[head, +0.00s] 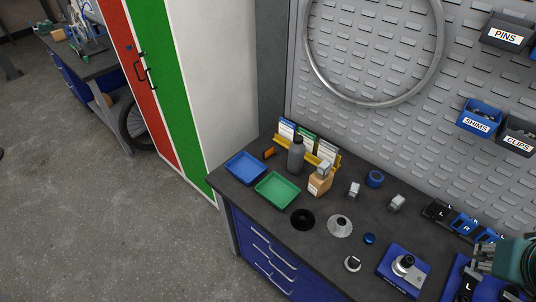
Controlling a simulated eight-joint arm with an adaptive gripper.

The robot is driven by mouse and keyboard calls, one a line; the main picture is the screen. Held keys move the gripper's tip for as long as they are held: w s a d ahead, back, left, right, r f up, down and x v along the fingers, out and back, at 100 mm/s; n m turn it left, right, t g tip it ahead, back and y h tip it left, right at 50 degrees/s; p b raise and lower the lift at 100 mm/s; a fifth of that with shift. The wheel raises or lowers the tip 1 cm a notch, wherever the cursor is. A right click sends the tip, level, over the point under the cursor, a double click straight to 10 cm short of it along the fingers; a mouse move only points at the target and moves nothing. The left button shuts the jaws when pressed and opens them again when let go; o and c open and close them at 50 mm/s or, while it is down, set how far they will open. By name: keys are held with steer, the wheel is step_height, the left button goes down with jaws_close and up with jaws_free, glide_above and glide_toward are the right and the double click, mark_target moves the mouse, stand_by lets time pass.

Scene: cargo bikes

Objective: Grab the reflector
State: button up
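A small orange piece (268,153), which looks like the reflector, is on the dark workbench (330,262) near its back left. It is just behind the gap between the blue tray (240,176) and the green tray (262,196), left of a grey bottle (296,160). It is too small to show detail. My gripper is not in view.
A yellow rack (325,160) with cards stands behind the bottle. A tan bottle (319,184), a black ring (302,219), a toothed metal disc (339,226) and a blue box (404,268) are to the right. A teal machine (505,258) occupies the right edge.

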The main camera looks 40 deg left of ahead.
steer(key=w+a+f+n+g+h+b, duration=0.15)
steer(key=w+a+f+n+b, duration=0.3)
steer(key=w+a+n, duration=0.6)
steer(key=n+t+y+b, duration=0.1)
steer(key=n+t+b, duration=0.7)
steer(key=n, duration=1.4)
glide_toward(266, 149)
steer(key=w+f, duration=0.1)
steer(key=w+f+p, duration=0.1)
steer(key=w, duration=0.1)
steer(key=shift+d+t, duration=0.2)
steer(key=shift+t, duration=0.15)
steer(key=shift+m, duration=0.25)
steer(key=shift+x, duration=1.25)
